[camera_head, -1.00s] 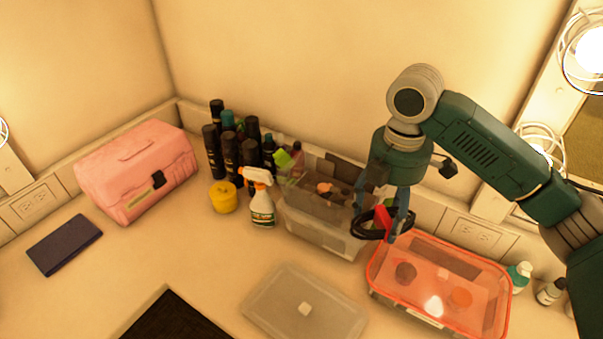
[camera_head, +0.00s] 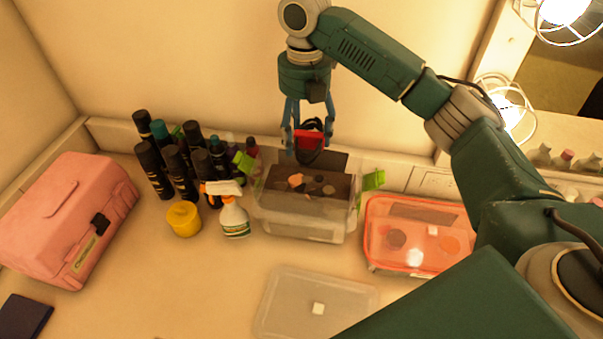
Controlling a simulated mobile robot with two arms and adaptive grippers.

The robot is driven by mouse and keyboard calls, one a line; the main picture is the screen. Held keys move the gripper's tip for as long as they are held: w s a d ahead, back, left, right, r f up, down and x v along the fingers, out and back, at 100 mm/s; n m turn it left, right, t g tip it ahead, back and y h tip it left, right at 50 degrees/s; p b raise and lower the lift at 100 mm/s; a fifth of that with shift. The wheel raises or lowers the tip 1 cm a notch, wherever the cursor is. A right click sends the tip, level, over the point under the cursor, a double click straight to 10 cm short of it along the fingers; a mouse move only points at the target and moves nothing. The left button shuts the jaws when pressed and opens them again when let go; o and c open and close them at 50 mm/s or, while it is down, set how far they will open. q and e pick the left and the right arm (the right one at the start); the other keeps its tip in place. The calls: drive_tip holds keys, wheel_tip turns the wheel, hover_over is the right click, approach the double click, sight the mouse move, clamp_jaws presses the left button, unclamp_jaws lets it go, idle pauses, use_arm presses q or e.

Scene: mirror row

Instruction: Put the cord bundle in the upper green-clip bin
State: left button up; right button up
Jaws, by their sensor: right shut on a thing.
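My right gripper (camera_head: 306,148) points down and is shut on the cord bundle (camera_head: 312,128), a black looped cord with a red part. It holds the bundle above the back edge of a clear bin with green clips (camera_head: 300,228). The bin stands open, its clips folded out at the left and right, and several small items lie inside. The bundle overlaps the bin's back wall in the picture; I cannot tell whether they touch. My left gripper is not in view.
A clear lid (camera_head: 290,310) lies flat in front of the bin. A red-rimmed box (camera_head: 377,262) stands to the right. A spray bottle (camera_head: 233,218), a yellow tub (camera_head: 184,219) and several dark bottles (camera_head: 154,170) stand to the left, beyond them a pink case (camera_head: 62,215).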

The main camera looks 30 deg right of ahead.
drive_tip(key=p, duration=0.2)
hover_over(303, 182)
wheel_tip(303, 182, down, 8)
drive_tip(key=shift+r, duration=0.2)
drive_tip(key=shift+s+f, duration=0.1)
drive_tip(key=shift+f, duration=0.65)
wheel_tip(303, 182, down, 3)
drive_tip(key=shift+f+p, duration=0.2)
drive_tip(key=shift+p, duration=0.2)
drive_tip(key=shift+f, duration=0.3)
drive_tip(key=shift+f, duration=0.1)
drive_tip(key=o, duration=1.3)
